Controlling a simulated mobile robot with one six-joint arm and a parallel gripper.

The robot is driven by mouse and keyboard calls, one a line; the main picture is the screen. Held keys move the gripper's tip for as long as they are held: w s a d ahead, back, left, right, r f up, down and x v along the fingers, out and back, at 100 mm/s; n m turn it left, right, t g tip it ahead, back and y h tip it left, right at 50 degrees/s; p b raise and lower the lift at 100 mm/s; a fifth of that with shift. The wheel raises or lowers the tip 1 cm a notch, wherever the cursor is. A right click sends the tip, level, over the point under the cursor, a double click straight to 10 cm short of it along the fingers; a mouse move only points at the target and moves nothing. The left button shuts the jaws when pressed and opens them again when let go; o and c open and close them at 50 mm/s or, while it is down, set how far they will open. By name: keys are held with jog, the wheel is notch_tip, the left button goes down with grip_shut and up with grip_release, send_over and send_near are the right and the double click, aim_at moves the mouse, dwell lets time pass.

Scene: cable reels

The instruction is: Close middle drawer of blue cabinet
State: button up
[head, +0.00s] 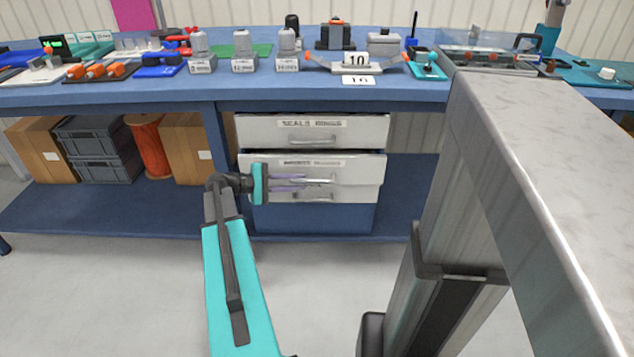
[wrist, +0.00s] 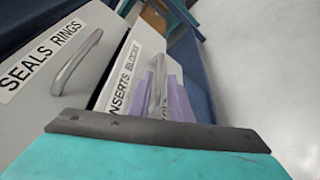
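The blue cabinet (head: 315,218) stands under the workbench. Its top drawer (head: 262,131), labelled SEALS RINGS, also shows in the wrist view (wrist: 35,110). Below it is the middle drawer (head: 367,172), labelled INSERTS BLOCKS, also in the wrist view (wrist: 122,50). How far the middle drawer stands out is hard to judge. My gripper (head: 304,183) points right across the middle drawer's front. Its two purple fingers are apart, close to the drawer's bar handle (head: 318,181). In the wrist view the fingers (wrist: 170,92) are beside this handle; contact is unclear.
The workbench edge (head: 330,94) runs above the cabinet, with parts and fixtures on top. Cardboard boxes (head: 40,150), grey crates (head: 95,150) and an orange reel (head: 152,147) sit on the lower shelf at left. The floor (head: 120,290) in front is clear.

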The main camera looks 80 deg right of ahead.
aim_at(311, 181)
jog(key=b+x, duration=0.1)
jog(key=x, duration=0.6)
jog(key=shift+s, duration=0.15)
grip_shut()
